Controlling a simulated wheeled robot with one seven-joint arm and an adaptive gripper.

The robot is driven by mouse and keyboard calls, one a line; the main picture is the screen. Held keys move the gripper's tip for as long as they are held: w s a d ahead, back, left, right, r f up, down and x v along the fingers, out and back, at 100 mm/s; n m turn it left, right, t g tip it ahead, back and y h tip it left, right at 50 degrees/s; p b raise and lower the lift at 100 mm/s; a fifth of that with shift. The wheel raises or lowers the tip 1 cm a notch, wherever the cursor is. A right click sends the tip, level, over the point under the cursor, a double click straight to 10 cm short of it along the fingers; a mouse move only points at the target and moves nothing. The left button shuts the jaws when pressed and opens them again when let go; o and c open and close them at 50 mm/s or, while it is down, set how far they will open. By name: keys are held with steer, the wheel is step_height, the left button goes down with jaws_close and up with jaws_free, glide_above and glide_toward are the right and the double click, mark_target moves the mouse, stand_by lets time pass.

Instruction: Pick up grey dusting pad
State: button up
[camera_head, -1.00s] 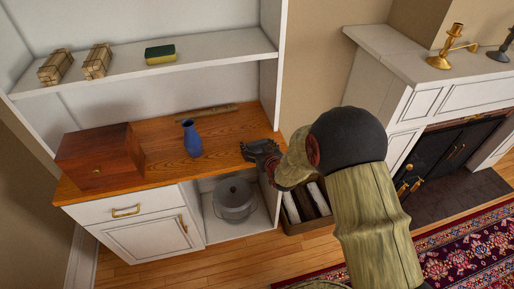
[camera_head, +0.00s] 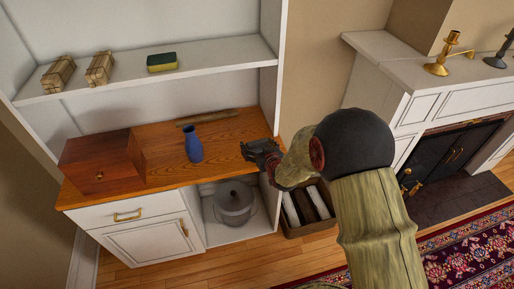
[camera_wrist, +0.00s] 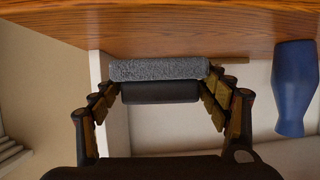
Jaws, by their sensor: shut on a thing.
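The grey dusting pad (camera_wrist: 158,70) is a flat, rough-textured slab. In the wrist view it lies across between the two fingers of my gripper (camera_wrist: 160,92), which are shut on it. A dark bar lies along it on the gripper side. In the head view my gripper (camera_head: 262,151) is at the right end of the wooden counter (camera_head: 225,136). The pad is hard to make out there, and I cannot tell whether it touches the wood.
A blue vase (camera_head: 193,145) stands left of my gripper, beside a wooden box (camera_head: 98,163). A thin stick (camera_head: 205,116) lies behind. A shelf (camera_head: 215,56) above holds a yellow-green sponge (camera_head: 161,62) and two bundles. A white side panel (camera_head: 270,100) is close by my gripper.

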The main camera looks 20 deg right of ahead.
steer(key=s+d+r+p, duration=0.1)
steer(key=s+r+p, duration=0.4)
steer(key=s+r, duration=0.7)
steer(key=m+h, duration=0.1)
glide_toward(261, 142)
steer(key=s+a+f, duration=0.1)
steer(key=s+f, duration=0.4)
steer(key=f, duration=0.4)
steer(key=shift+a+f, duration=0.3)
steer(key=shift+f, duration=0.1)
steer(key=shift+a, duration=0.15)
stand_by(1.0)
